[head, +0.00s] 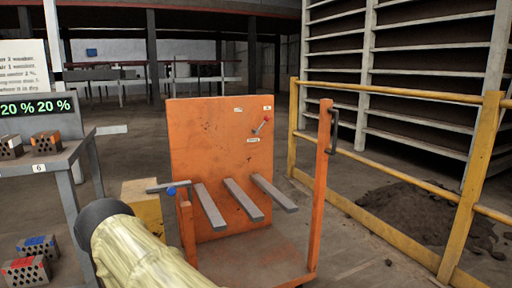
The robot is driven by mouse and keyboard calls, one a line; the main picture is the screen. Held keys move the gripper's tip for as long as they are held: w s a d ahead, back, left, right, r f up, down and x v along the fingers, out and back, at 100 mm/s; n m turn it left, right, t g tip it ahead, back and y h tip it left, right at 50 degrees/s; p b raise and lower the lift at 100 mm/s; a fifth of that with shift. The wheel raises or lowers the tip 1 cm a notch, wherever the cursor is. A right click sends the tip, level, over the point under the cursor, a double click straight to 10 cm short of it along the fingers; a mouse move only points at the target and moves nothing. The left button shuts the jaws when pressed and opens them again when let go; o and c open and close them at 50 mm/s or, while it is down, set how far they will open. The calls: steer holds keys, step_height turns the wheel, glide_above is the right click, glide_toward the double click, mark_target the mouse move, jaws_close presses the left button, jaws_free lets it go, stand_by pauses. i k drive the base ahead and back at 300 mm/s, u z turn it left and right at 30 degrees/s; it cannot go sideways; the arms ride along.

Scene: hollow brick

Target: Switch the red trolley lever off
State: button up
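The orange trolley (190,130) stands in the middle of the head view. Its upright panel faces me. A small lever with a red knob (266,118) sits on the upper right of this panel. Its pale shaft slants up and to the right from its pivot. One small white label is above the lever and another below it; their lettering is too small to read. My arm link comes in at the lower left, in front of and left of the trolley. My gripper is not in view, and nothing visible touches the lever.
Grey bars (245,200) stick out from the trolley towards me. Its orange side post (321,190) has a dark handle (333,132). A yellow railing (360,208) runs along the right. A grey bench (65,157) with hollow bricks (46,143) stands left. A blue-knobbed bar (172,190) is near my arm.

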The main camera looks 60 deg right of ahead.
mark_target(267, 117)
steer(key=z, duration=1.8)
steer(key=k, duration=1.35)
steer(key=z, duration=0.7)
steer(key=i, duration=1.85)
steer(key=u, duration=0.85)
